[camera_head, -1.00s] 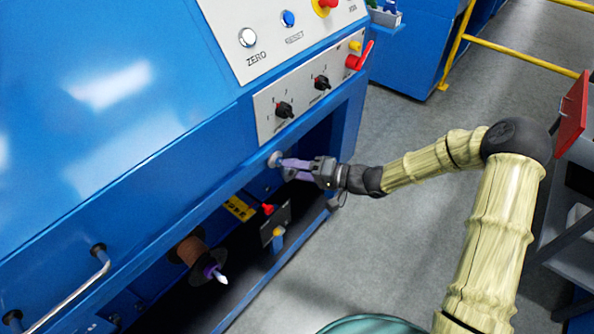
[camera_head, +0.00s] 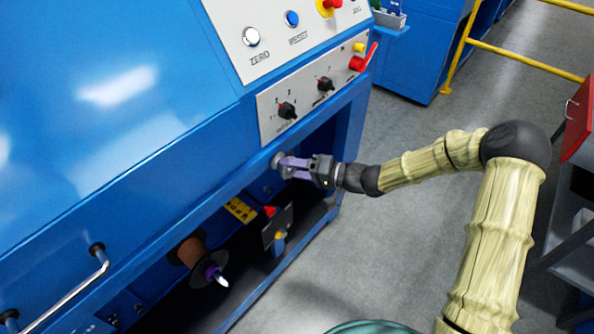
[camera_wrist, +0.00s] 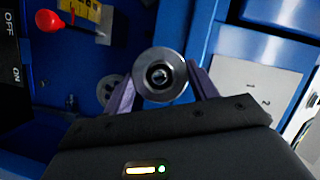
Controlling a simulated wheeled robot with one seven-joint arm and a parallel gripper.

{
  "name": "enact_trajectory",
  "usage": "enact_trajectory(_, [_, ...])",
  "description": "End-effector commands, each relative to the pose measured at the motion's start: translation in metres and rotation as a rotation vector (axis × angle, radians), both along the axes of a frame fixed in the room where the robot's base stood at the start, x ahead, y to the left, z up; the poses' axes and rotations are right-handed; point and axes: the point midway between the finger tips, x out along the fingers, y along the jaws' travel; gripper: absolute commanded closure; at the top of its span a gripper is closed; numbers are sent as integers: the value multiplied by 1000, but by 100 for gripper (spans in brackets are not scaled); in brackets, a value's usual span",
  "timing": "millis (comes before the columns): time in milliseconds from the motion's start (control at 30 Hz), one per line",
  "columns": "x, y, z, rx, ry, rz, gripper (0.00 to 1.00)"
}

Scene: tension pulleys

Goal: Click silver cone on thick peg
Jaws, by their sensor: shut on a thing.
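The silver cone (camera_wrist: 160,63) shows end-on in the wrist view as a round metal piece with a dark ring and a small bright centre. It sits between the purple fingers of my gripper (camera_wrist: 162,88), which is shut on it. In the head view the cone (camera_head: 277,161) is at the tips of my gripper (camera_head: 284,165), at the edge of the blue machine's open recess. I cannot tell whether a peg is inside the cone's bore.
A panel with black knobs (camera_head: 287,110) and a red lever (camera_head: 364,60) is just above my gripper. A grey holed disc (camera_wrist: 110,91) is behind the left finger.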

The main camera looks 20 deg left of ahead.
Motion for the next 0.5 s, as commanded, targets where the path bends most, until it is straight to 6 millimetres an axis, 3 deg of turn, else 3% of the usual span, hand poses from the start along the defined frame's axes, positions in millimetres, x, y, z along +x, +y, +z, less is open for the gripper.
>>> enact_trajectory(500, [5,13,0,2,-1,1,68])
